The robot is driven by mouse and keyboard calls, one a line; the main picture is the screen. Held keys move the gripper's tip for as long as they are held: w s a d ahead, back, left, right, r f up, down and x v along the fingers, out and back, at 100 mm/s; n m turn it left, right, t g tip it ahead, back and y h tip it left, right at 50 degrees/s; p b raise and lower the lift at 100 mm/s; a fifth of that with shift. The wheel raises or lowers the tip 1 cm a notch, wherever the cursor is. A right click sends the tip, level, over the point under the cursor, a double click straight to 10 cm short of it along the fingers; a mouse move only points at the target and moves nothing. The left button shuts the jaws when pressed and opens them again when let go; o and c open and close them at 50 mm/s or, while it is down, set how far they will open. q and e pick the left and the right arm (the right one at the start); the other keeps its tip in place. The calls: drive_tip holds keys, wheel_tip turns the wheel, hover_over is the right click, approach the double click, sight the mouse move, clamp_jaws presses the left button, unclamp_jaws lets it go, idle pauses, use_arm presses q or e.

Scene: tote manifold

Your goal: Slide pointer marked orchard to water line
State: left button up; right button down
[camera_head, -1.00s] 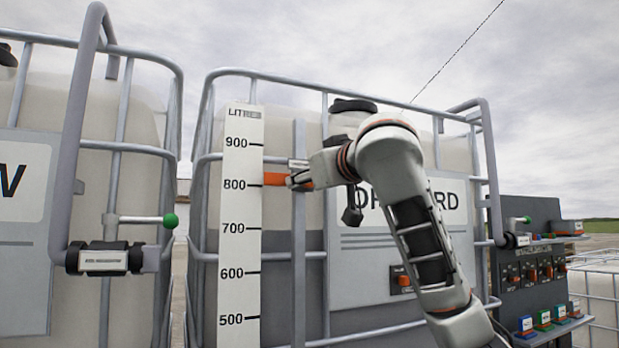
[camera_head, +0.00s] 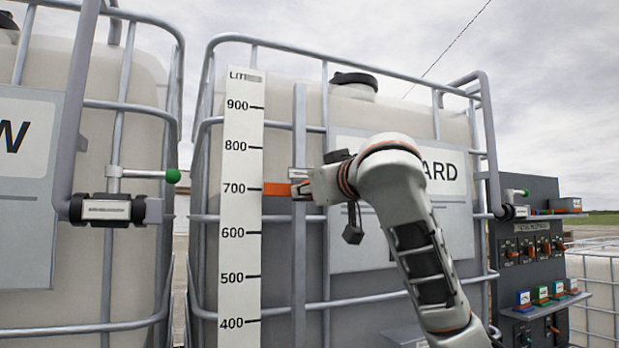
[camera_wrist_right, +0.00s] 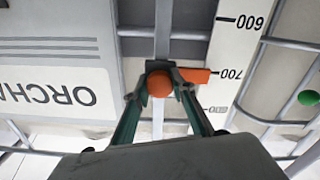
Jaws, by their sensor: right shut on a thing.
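The orange pointer (camera_head: 276,189) sits on the white litre scale (camera_head: 241,215) of the orchard tote (camera_head: 285,110), level with the 700 mark. My right gripper (camera_head: 302,188) is at the pointer's right end. In the right wrist view, the gripper (camera_wrist_right: 160,82) is shut on the pointer's round orange knob (camera_wrist_right: 160,85), and the pointer's flat tip (camera_wrist_right: 196,75) reaches the scale by 700. The ORCHARD label (camera_head: 445,172) is partly hidden by my right arm. My left gripper is not in view.
A vertical grey rail (camera_head: 299,250) runs beside the scale. Cage bars (camera_head: 225,218) cross the tote. A second tote (camera_head: 40,260) with a green-tipped valve lever (camera_head: 172,176) stands at the left. A dark control panel (camera_head: 535,240) is at the right.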

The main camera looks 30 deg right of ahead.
drive_tip(key=shift+f, duration=0.15)
drive_tip(key=c, duration=1.7)
unclamp_jaws()
drive_tip(key=s, duration=1.2)
drive_tip(key=shift+a, duration=0.35)
